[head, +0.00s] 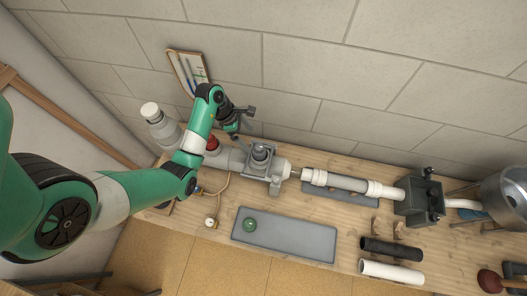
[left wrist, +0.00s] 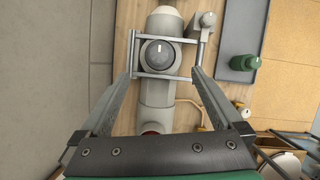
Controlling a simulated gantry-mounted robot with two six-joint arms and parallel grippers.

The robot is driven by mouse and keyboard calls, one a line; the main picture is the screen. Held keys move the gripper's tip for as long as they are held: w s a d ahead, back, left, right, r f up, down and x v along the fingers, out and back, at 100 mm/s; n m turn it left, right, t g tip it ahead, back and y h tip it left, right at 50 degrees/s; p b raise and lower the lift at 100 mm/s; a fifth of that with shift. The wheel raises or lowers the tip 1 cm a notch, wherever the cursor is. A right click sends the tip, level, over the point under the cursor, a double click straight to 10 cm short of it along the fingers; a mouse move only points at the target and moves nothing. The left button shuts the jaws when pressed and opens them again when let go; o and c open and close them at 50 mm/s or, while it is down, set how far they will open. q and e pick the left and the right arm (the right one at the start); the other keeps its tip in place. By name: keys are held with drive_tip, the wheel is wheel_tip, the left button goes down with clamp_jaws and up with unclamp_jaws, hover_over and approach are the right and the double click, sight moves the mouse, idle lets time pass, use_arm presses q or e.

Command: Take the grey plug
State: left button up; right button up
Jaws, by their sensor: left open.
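The grey plug (head: 260,152) is a dark grey round piece seated in the top of a light grey pipe fitting (head: 236,158). In the left wrist view the plug (left wrist: 158,52) shows from above, with a small white mark on it. My left gripper (head: 241,120) is open and empty, above and behind the fitting in the head view. In the left wrist view its fingers (left wrist: 166,72) reach toward either side of the plug. I cannot tell how high they are above it. My right gripper is not in view.
The wall stands close behind.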

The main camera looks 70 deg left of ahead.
sight(259, 150)
use_arm(q)
drive_tip(key=x, duration=0.4)
drive_tip(key=b+x, duration=0.1)
drive_tip(key=x, duration=0.1)
drive_tip(key=shift+s+a+f, duration=0.15)
drive_tip(key=shift+a+f, duration=0.15)
drive_tip(key=b+x, duration=0.1)
drive_tip(key=x, duration=0.4)
drive_tip(key=shift+d, duration=0.2)
drive_tip(key=shift+c, duration=0.3)
drive_tip(key=shift+r, duration=0.1)
clamp_jaws()
